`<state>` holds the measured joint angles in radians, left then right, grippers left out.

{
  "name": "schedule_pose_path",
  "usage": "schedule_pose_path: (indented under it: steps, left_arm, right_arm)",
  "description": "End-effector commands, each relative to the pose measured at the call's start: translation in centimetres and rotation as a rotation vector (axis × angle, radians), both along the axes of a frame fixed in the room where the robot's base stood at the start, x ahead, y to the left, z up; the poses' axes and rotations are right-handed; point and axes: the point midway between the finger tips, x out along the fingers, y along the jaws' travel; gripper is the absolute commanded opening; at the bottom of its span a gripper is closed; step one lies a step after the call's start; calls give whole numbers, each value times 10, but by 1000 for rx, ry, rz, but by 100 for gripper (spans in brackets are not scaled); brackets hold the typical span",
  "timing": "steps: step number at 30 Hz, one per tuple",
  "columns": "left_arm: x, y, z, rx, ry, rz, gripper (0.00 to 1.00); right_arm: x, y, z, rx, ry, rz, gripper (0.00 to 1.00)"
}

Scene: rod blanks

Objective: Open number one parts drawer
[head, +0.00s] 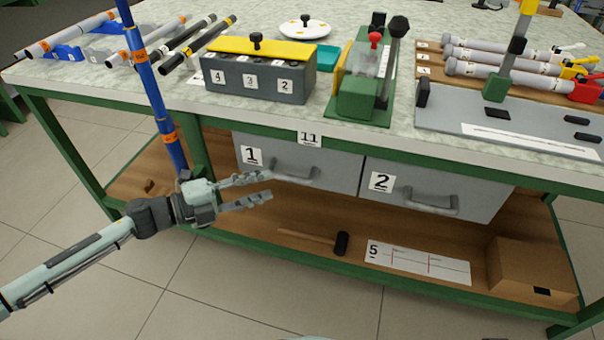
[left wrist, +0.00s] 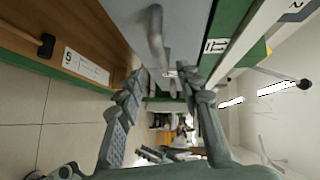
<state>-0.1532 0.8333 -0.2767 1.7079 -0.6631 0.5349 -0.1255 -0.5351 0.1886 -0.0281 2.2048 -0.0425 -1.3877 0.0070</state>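The number one drawer (head: 340,178) is a grey front under the workbench, marked with a white "1" label (head: 251,155). It looks shut, flush with the drawer marked 2. Its grey bar handle (head: 297,172) is on the front, and a handle (left wrist: 156,42) also shows in the left wrist view, ahead of the fingers. My left gripper (head: 268,187) is open and empty, with its fingers pointing right, just left of the handle. In the left wrist view the two fingers (left wrist: 165,75) are spread apart. I cannot tell whether they touch the handle. My right gripper is not in view.
Drawer 2 (head: 440,190) is to the right. A blue pole (head: 153,85) with orange bands rises behind my left wrist. The lower shelf holds a mallet (head: 341,243), a white sheet marked 5 (head: 418,263) and a cardboard box (head: 530,270). Floor in front is clear.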

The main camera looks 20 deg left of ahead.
Motion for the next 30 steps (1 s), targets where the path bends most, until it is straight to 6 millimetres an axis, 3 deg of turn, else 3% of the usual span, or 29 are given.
schedule_pose_path:
  steps: [13,25,30]
  left_arm:
    - [44,-48,-7,-5,-1,2,36]
    - [50,-55,-9,-4,0,2,36]
    - [50,-55,-9,-4,0,2,16]
  right_arm:
    - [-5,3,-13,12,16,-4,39]
    - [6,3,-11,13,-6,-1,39]
    - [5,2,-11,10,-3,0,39]
